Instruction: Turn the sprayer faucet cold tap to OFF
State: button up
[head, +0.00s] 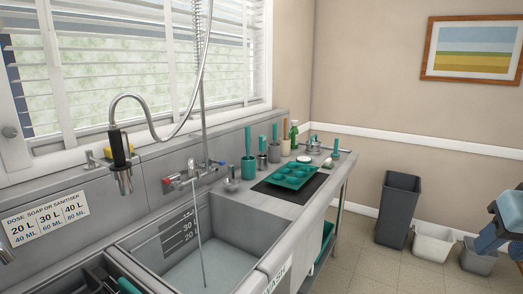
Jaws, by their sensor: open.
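The sprayer faucet (192,173) is mounted on the splashback above the deep sink. Its tap with a red mark (168,184) is on the left. The cold tap, with a small blue mark (222,162), is on the right; its handle is too small to read its angle. A thin pale stream (200,240) runs from the faucet down into the sink basin (215,268). The black-handled spray head (121,160) hangs on its curved hose to the left. Part of my arm shows at the right edge, far from the faucet; my gripper cannot be made out.
Bins (397,210) stand on the floor at right. The counter's front right floor is clear.

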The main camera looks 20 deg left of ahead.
aim_at(214, 161)
jog(key=u, duration=0.25)
jog(key=i, duration=1.35)
jog(key=u, duration=0.65)
jog(key=k, duration=0.8)
jog(key=u, duration=0.15)
jog(key=i, duration=0.85)
jog(key=z, duration=0.1)
